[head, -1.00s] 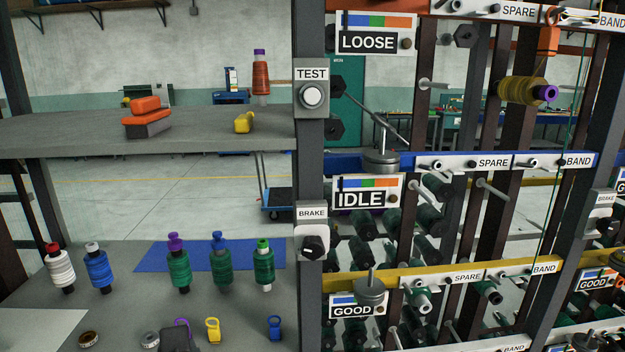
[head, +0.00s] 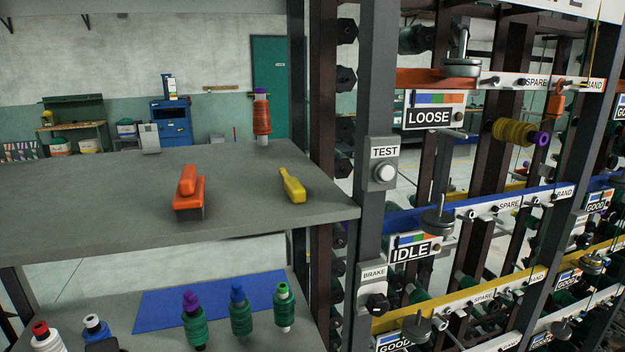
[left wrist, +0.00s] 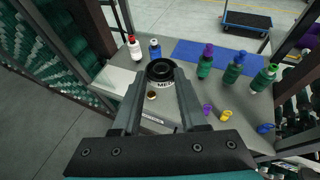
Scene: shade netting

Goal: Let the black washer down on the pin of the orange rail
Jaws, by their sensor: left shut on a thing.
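In the left wrist view, my left gripper (left wrist: 161,84) is shut on the black washer (left wrist: 160,69), a thick dark ring with a hole and a white lettered band. It is held between the fingertips, above the lower bench. In the head view, the orange rail (head: 425,78) runs along the top of the rack at right. A thin upright pin (head: 462,42) stands there with a grey disc (head: 461,67) around its foot. The washer is not clearly visible in the head view; a dark shape at the bottom left is unclear. My right gripper is not in view.
A grey shelf (head: 110,215) holds an orange-handled brush (head: 188,196), a yellow tool (head: 292,186) and an orange spool (head: 262,117). A post with a TEST button (head: 385,173) stands between shelf and rack. Blue (head: 405,222) and yellow (head: 392,320) rails also carry grey discs.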

